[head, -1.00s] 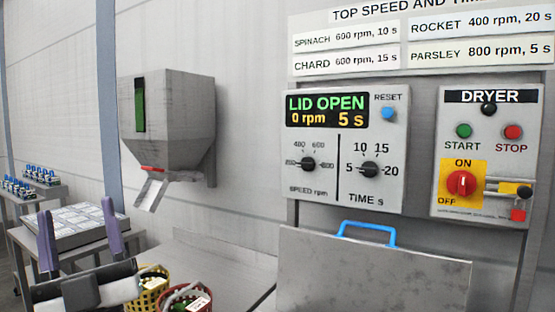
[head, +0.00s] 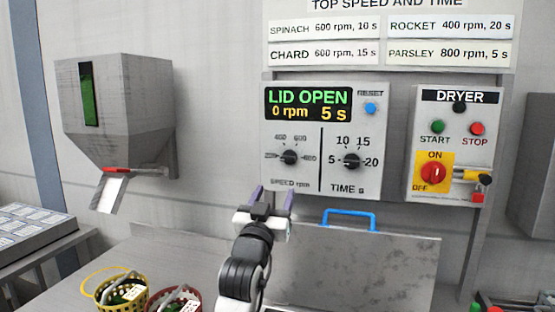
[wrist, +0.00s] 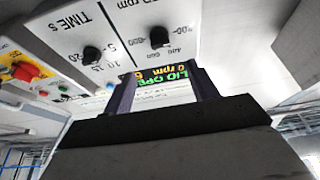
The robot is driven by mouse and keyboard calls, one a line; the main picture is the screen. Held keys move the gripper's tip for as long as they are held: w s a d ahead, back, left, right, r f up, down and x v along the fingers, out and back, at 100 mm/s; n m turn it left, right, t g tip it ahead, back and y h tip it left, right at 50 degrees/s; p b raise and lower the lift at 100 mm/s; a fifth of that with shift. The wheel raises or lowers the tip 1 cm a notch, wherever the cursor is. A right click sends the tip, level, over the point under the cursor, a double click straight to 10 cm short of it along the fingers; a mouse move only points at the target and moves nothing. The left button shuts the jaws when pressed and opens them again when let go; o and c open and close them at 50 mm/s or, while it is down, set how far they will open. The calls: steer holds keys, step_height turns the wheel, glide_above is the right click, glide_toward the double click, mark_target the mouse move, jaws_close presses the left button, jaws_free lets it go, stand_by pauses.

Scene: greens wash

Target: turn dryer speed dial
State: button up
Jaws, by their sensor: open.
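The dryer speed dial (head: 289,157) is a small black knob at the lower left of the grey control panel, marked SPEED rpm; its exact pointing is hard to tell. It also shows in the upside-down wrist view (wrist: 160,38). The display (head: 307,104) reads LID OPEN, 0 rpm, 5 s. My gripper (head: 273,198) is open and empty, its two purple fingers pointing up just below the speed dial in the head view. In the wrist view the speed dial lies beyond the fingertips (wrist: 163,82), apart from them.
The time dial (head: 351,159) sits right of the speed dial, with a blue reset button (head: 370,109) above. A dryer switch box (head: 456,145) is further right. A lid with a blue handle (head: 349,216) stands below the panel. Baskets (head: 122,293) are lower left.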

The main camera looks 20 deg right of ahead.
mark_target(287, 161)
steer(key=p+x, duration=0.5)
steer(key=x, duration=0.7)
steer(key=shift+r, duration=0.2)
steer(key=shift+w+d, duration=0.3)
steer(key=shift+w, duration=0.15)
steer(key=c, duration=1)
